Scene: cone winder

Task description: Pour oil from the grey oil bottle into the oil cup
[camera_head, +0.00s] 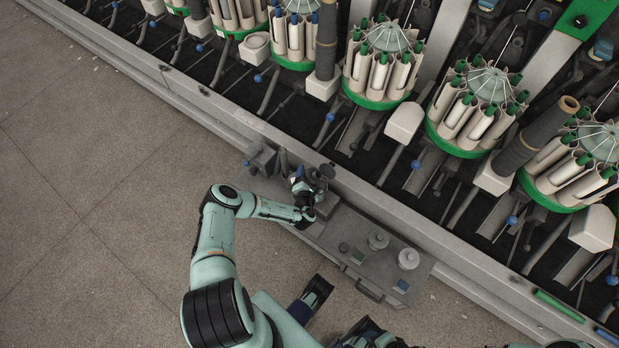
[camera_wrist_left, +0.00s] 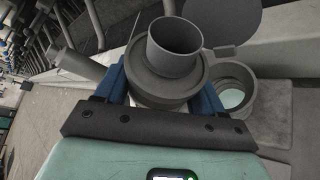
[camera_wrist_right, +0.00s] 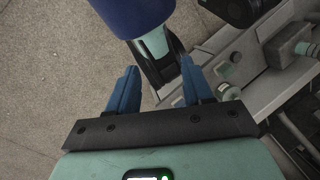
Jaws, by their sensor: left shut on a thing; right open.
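In the left wrist view, my left gripper (camera_wrist_left: 165,88) is shut on the grey oil bottle (camera_wrist_left: 175,50), around its wide body. The bottle's round, open mouth faces roughly up, and no stream of oil shows. The oil cup (camera_wrist_left: 238,85) is just right of the bottle, its round opening uncovered, with something pale inside. A round grey lid (camera_wrist_left: 222,18) stands open behind it. In the head view, my left gripper (camera_head: 302,187) is by the machine's edge, and the bottle and cup are too small to tell apart. My right gripper (camera_wrist_right: 160,85) is open and empty.
A grey shelf (camera_head: 325,236) along the machine holds a grey-green jar (camera_head: 378,240), a pale jar (camera_head: 409,259) and small blocks. Several bobbin carousels (camera_head: 380,68) fill the machine behind. The floor (camera_head: 90,190) at left is clear.

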